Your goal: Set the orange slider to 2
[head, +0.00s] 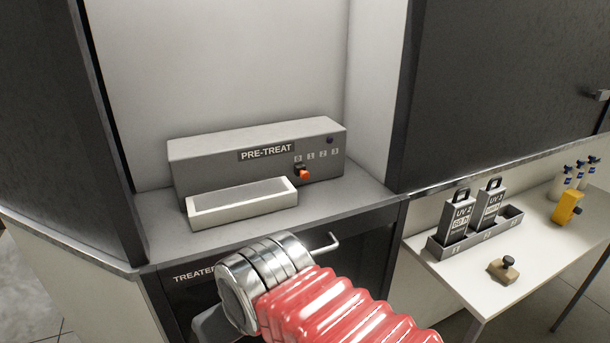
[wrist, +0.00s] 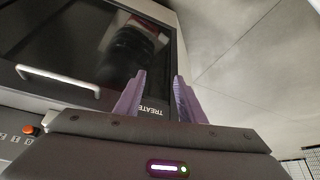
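The orange slider (head: 305,174) is on the front of the grey PRE-TREAT box (head: 230,154), at the left end of a scale marked 0 to 3. It sits just below the 0. The slider also shows in the wrist view (wrist: 30,129), at the left edge beside upside-down digits. My gripper (wrist: 160,75) shows in the wrist view with two purple fingers apart and nothing between them. They are in front of the dark treater door and clear of the slider. In the head view, my arm covers most of the gripper.
A white-rimmed tray (head: 242,206) sticks out from the box, left of the slider. A bar handle (head: 325,244) is on the treater door below. A white table (head: 455,274) at right holds a rack with UV cartridges (head: 488,205) and a tan block (head: 503,270).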

